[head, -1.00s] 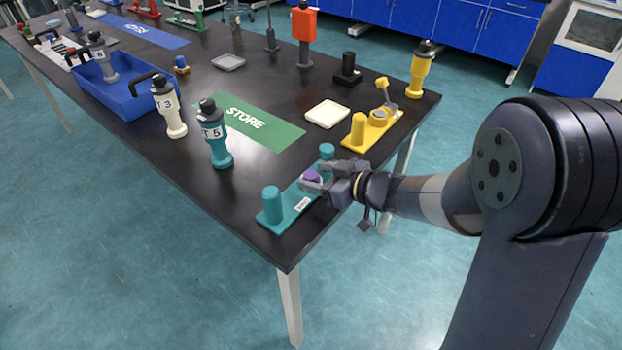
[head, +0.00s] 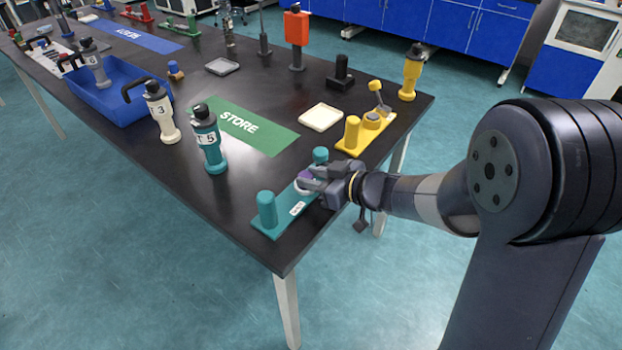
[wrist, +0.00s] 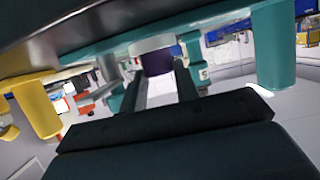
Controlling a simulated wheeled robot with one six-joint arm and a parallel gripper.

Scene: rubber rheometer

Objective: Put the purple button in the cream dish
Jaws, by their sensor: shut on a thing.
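The purple button (head: 305,174) is between the fingers of my gripper (head: 309,179), which is shut on it. It is at the white ring (head: 301,188) of a teal stand (head: 278,226), between the stand's two posts. In the wrist view the purple button (wrist: 157,63) shows between my fingers, against the white ring (wrist: 152,43); I cannot tell whether a small gap separates them. The cream dish (head: 321,117) is a shallow square tray, flat on the black table behind my gripper and looking empty.
A yellow stand (head: 353,136) with a post and raised lever is right of the dish. The teal bottle labelled 5 (head: 209,140) and white bottle labelled 3 (head: 162,115) stand left. The green STORE mat (head: 270,139) lies flat. A grey dish (head: 222,67) is farther back.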

